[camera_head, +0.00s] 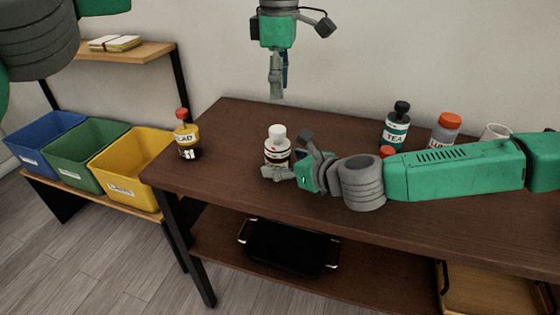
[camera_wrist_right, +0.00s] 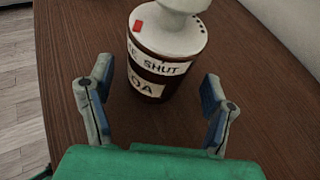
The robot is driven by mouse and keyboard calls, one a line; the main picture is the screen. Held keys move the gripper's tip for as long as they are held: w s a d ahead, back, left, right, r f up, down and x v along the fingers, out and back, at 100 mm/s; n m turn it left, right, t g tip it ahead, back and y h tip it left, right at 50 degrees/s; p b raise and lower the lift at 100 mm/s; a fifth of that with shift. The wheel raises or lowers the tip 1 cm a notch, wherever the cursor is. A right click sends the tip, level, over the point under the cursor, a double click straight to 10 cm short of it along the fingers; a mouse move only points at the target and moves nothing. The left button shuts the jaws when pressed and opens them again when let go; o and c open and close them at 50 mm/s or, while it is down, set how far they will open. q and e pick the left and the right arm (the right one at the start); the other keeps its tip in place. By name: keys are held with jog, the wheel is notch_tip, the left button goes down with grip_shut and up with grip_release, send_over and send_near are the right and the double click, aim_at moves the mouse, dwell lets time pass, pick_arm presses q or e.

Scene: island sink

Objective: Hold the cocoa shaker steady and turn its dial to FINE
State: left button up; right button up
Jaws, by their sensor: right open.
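The cocoa shaker (camera_head: 277,155) stands upright on the brown table, with a dark body, a white label and a white top with a knob. In the right wrist view the shaker (camera_wrist_right: 150,82) shows a red mark on its white top, the word SHUT on the band below and part of COCOA. My right gripper (camera_head: 277,171) is low beside the shaker; in the wrist view its open fingers (camera_wrist_right: 157,88) are spread in front of it, with no visible contact. My left gripper (camera_head: 277,82) points down above and behind the shaker, apart from it; its finger gap is not clear.
A TEA bottle (camera_head: 396,128), an orange-capped jar (camera_head: 445,130) and a white cup (camera_head: 495,133) stand at right. Blue, green and yellow bins (camera_head: 130,180) are left of the table.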

pick_arm(q)
jog(key=shift+d, duration=0.15)
pick_arm(e)
jog(key=shift+w+a+f, duration=0.3)
jog(key=shift+w+a, duration=0.1)
jog(key=shift+w, duration=0.15)
pick_arm(q)
jog(key=shift+a, duration=0.4)
pick_arm(e)
jog(key=shift+w+a, duration=0.1)
jog(key=shift+a, duration=0.35)
jog(key=c, duration=1.2)
pick_arm(q)
jog(key=shift+d, duration=0.3)
pick_arm(e)
jog(key=shift+d, duration=0.3)
jog(key=shift+c, duration=0.8)
pick_arm(q)
jog(key=shift+a, duration=0.2)
pick_arm(e)
jog(key=shift+a, duration=0.2)
jog(key=shift+d, duration=0.1)
